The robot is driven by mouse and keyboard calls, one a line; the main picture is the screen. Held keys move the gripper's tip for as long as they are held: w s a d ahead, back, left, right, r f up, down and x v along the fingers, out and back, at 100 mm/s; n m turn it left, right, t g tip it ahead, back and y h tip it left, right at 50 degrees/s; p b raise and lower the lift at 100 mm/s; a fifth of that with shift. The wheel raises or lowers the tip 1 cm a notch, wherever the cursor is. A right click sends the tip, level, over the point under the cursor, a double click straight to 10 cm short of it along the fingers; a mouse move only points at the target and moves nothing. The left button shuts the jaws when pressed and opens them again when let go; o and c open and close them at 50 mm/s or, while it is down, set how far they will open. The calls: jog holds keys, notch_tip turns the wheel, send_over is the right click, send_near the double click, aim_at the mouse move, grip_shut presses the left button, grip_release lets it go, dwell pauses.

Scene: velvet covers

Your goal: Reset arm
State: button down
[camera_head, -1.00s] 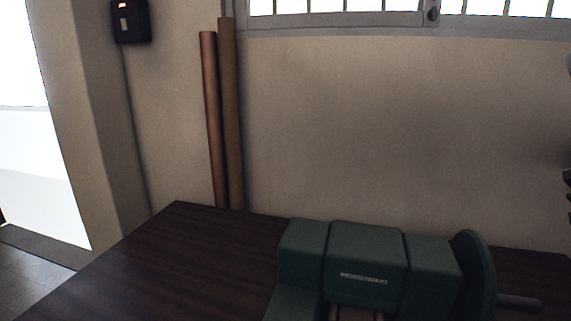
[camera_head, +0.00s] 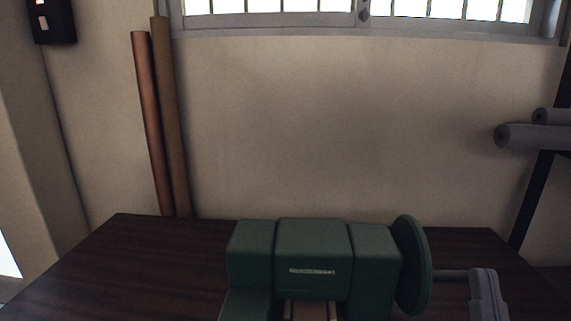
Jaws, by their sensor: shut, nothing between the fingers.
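My gripper's fingers do not show in the head view. The rest of my arm is not seen.
A dark wooden table (camera_head: 110,275) spans the bottom, bare on its left. On it stands a blocky green machine (camera_head: 312,245) with a round disc (camera_head: 411,265). Two upright tubes (camera_head: 160,120) lean on the wall. Grey rolls (camera_head: 535,135) lie on a rack at right.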

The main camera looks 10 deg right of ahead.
jog(key=s+a+f+g+y, duration=0.2)
jog(key=s+f+g, duration=0.15)
jog(key=f, duration=0.55)
jog(key=s+a+f+g+y, duration=0.25)
jog(key=s+f, duration=0.25)
jog(key=f, duration=0.3)
jog(key=s+a+f+n+g+y, duration=0.4)
jog(key=s+f, duration=0.5)
jog(key=s, duration=0.3)
jog(key=shift+a, duration=0.15)
jog(key=shift+f+y, duration=0.1)
jog(key=shift+y, duration=0.15)
dwell(0.5)
